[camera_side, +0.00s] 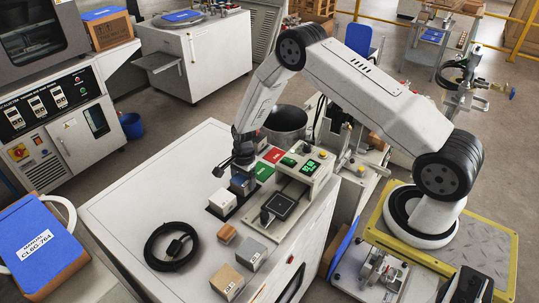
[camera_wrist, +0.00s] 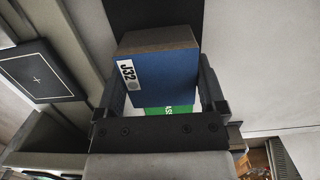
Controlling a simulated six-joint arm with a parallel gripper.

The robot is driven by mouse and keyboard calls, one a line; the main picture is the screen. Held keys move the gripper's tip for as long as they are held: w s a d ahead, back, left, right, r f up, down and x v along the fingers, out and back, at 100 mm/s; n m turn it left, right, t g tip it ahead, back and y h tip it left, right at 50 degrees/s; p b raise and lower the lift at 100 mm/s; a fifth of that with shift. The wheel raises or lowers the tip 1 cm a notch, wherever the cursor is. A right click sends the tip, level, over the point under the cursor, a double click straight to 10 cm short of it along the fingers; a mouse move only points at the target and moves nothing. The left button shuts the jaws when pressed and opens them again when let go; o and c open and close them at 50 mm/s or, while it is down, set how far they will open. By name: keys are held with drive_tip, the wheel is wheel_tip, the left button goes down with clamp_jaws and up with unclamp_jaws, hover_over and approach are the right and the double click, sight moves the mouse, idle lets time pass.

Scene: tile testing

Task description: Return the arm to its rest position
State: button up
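My gripper (camera_side: 240,162) points down over the work table, just above a small blue block (camera_side: 242,184). In the wrist view, the gripper (camera_wrist: 163,90) has its two dark fingers spread wide, one on each side of the blue block (camera_wrist: 150,78). The block has a white J32 label and a brown-grey face. It appears to stand free between the fingers, though contact is hard to judge. A green pad (camera_side: 264,172) lies beside the block; part of its lettering shows in the wrist view (camera_wrist: 170,111).
A red pad (camera_side: 273,155) and a control box with green lights (camera_side: 303,166) are close by. A pale block (camera_side: 222,202), a coiled black cable (camera_side: 170,247) and a dark square plate (camera_side: 280,206) share the table (camera_side: 120,215). The table's left part is clear.

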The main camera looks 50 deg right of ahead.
drive_tip(key=shift+o, duration=0.2)
drive_tip(key=shift+r, duration=0.1)
drive_tip(key=shift+r, duration=2.9)
drive_tip(key=shift+s+a+r+n, duration=0.1)
drive_tip(key=shift+s+r+n, duration=0.15)
drive_tip(key=shift+r, duration=0.3)
drive_tip(key=s+a+r+n+t+h, duration=0.1)
drive_tip(key=s+a+r+n, duration=0.3)
drive_tip(key=s+r+n, duration=1.3)
drive_tip(key=shift+s+a+t, duration=0.15)
drive_tip(key=shift+s+t, duration=0.65)
drive_tip(key=shift+s, duration=0.4)
drive_tip(key=shift+w, duration=0.15)
